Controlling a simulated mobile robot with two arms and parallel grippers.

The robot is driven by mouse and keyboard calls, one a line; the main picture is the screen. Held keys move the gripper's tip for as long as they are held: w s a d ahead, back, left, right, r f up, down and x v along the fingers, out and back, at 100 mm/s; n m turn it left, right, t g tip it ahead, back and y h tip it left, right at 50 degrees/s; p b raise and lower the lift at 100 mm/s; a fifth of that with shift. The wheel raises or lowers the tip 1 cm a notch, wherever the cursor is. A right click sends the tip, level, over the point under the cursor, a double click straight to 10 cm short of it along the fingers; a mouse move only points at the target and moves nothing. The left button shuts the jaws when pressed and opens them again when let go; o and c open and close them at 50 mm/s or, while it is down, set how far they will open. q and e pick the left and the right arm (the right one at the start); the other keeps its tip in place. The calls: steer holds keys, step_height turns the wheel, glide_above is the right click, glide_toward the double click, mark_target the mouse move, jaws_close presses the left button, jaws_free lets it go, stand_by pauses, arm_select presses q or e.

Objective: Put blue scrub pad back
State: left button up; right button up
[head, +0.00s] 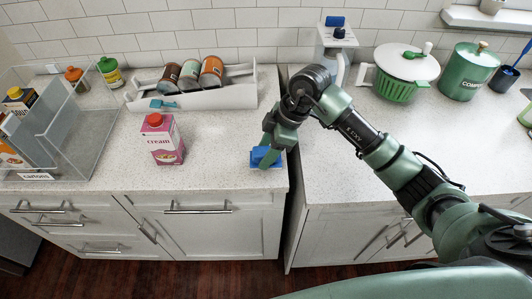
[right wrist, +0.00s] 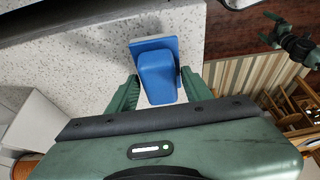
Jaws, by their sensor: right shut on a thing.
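The blue scrub pad (head: 263,157) is at the front right corner of the left counter. My right gripper (head: 266,152) reaches down over it from the right and is shut on it. In the right wrist view the blue pad (right wrist: 157,76) sits between the two green fingers, over the speckled counter close to its edge. I cannot tell if the pad touches the counter. Part of it is hidden by the fingers. My left gripper does not show in the head view.
A pink cream carton (head: 162,139) stands left of the pad. Behind are a white can rack (head: 235,96) with several cans and a small blue item (head: 163,104). A clear bin (head: 60,130) labelled cartons is far left. A white stand (head: 336,45), green-white pot (head: 403,75) and compost bin (head: 462,72) stand right.

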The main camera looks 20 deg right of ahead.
steer(key=shift+f, duration=0.85)
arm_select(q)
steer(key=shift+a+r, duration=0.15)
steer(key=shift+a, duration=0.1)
arm_select(e)
steer(key=shift+f, duration=0.1)
steer(key=o, duration=1.3)
arm_select(q)
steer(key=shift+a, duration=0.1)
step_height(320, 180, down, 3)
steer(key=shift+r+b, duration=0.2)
steer(key=shift+b, duration=1.05)
arm_select(e)
steer(key=v, duration=1.2)
steer(key=shift+s, duration=0.1)
